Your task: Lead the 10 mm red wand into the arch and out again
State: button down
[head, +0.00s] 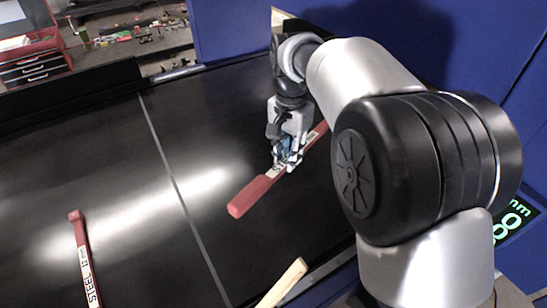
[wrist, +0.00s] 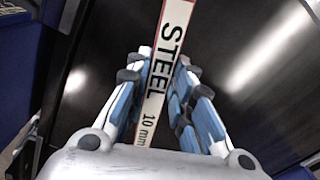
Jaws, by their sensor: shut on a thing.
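A red wand (head: 254,194) with a white label is held slanting above the black belt in the head view. In the wrist view the label of the held wand (wrist: 170,45) reads "STEEL" and "10 mm". My gripper (head: 287,163) is shut around the wand's labelled middle part; its blue-padded fingers (wrist: 160,85) flank the label in the wrist view. The red end points to the lower left, and the other end runs up right, partly hidden behind my arm. Blue panels (head: 430,25) stand behind and right of my arm, possibly the arch; its opening is not clearly visible.
Another red wand (head: 81,250), labelled "STEEL", lies at the belt's left. A cream wand (head: 283,284) is at the near edge. A display with green characters (head: 512,218) is at right. The black belt (head: 130,180) is mostly clear between the wands.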

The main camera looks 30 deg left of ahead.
jog(key=w+d+p, duration=0.3)
jog(key=w+d, duration=0.2)
jog(key=w, duration=0.3)
jog(key=s+a, duration=0.7)
jog(key=s, duration=0.4)
jog(key=s+a, duration=0.7)
jog(key=s, duration=0.5)
jog(key=s+a+b, duration=0.1)
jog(key=s+a, duration=0.6)
jog(key=s, duration=0.5)
jog(key=shift+d, duration=0.1)
